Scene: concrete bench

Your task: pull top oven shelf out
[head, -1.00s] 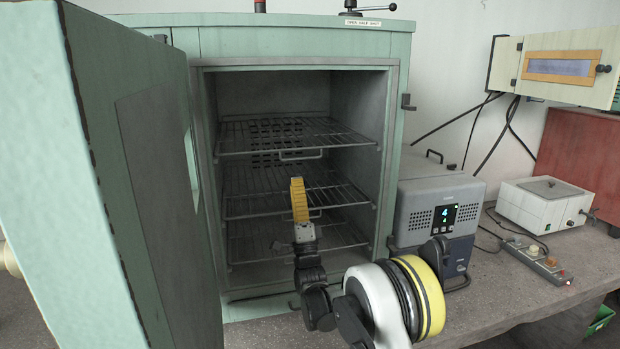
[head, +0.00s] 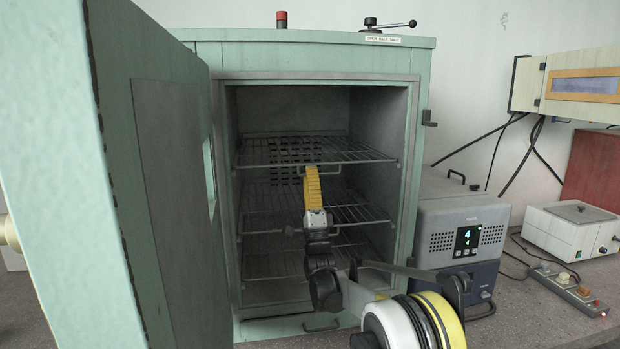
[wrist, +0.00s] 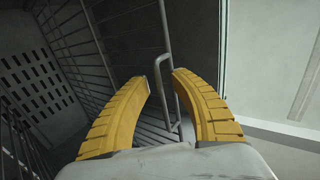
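The top oven shelf (head: 350,157) is a wire rack inside the open green oven, with a small wire handle at its front edge. My gripper (head: 312,168) is at the front of this shelf, its yellow fingers overlapping the handle in the head view. In the wrist view the gripper (wrist: 163,80) has its two curved fingers apart. The handle (wrist: 166,40) runs up between the fingertips, closer to the right finger. Contact cannot be told.
Lower wire shelves (head: 265,222) sit below in the oven. The open oven door (head: 165,170) stands close on the left. A grey instrument box (head: 460,235) stands right of the oven. The space before the oven's upper opening is otherwise clear.

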